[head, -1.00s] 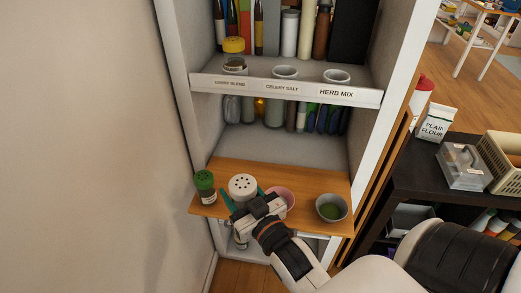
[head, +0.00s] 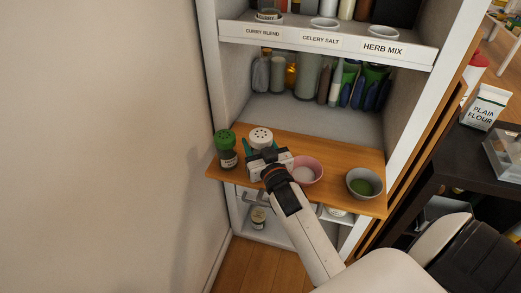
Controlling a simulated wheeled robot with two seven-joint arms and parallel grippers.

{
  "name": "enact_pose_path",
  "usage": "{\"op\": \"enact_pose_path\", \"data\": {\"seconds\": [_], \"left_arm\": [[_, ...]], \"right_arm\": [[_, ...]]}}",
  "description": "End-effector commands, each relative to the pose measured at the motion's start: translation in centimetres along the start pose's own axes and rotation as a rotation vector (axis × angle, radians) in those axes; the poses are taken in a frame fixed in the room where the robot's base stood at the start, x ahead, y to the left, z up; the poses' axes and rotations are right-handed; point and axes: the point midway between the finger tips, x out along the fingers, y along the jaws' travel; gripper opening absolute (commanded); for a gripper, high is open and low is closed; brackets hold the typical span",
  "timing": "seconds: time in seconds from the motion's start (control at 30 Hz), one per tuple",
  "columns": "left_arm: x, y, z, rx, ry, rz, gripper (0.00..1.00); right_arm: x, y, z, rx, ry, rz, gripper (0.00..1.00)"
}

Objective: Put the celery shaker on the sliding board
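The celery shaker (head: 262,137), with a white, holed lid, is over the back left of the wooden sliding board (head: 325,185). The board sticks out from the shelf unit. My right gripper (head: 262,146) comes from the front, its teal fingers on both sides of the shaker, and looks shut on it. The gripper hides the shaker's body, so I cannot tell whether its base touches the board. My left gripper is not in view.
A green-lidded jar (head: 226,150) stands left of the shaker. A pink bowl (head: 306,170) is close right of my gripper, and a grey bowl (head: 364,184) with green contents stands farther right. The labelled shelf (head: 320,41) is above. A dark table (head: 465,155) is at right.

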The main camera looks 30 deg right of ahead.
Motion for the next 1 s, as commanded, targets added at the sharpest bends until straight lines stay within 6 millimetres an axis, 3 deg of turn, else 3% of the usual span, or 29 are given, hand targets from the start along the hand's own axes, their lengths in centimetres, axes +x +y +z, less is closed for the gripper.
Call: {"op": "enact_pose_path", "data": {"seconds": [0.1,0.2,0.57,0.6,0.7,1.0], "left_arm": [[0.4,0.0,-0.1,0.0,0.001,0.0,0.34],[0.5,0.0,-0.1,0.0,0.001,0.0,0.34],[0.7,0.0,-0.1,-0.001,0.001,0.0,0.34],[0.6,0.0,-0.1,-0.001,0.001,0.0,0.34],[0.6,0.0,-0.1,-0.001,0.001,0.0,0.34],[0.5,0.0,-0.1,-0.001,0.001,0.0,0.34]], "right_arm": [[0.0,0.0,-2.0,0.001,0.003,-0.002,0.26],[-0.1,0.0,-2.8,0.0,0.001,0.0,0.26],[-0.1,0.0,-3.1,0.0,0.0,0.0,0.26],[-0.1,0.0,-3.0,0.0,0.001,0.0,0.57],[-0.1,0.0,-3.0,0.0,0.001,0.0,0.73],[-0.1,0.0,-2.9,0.0,0.001,0.0,0.74]]}}
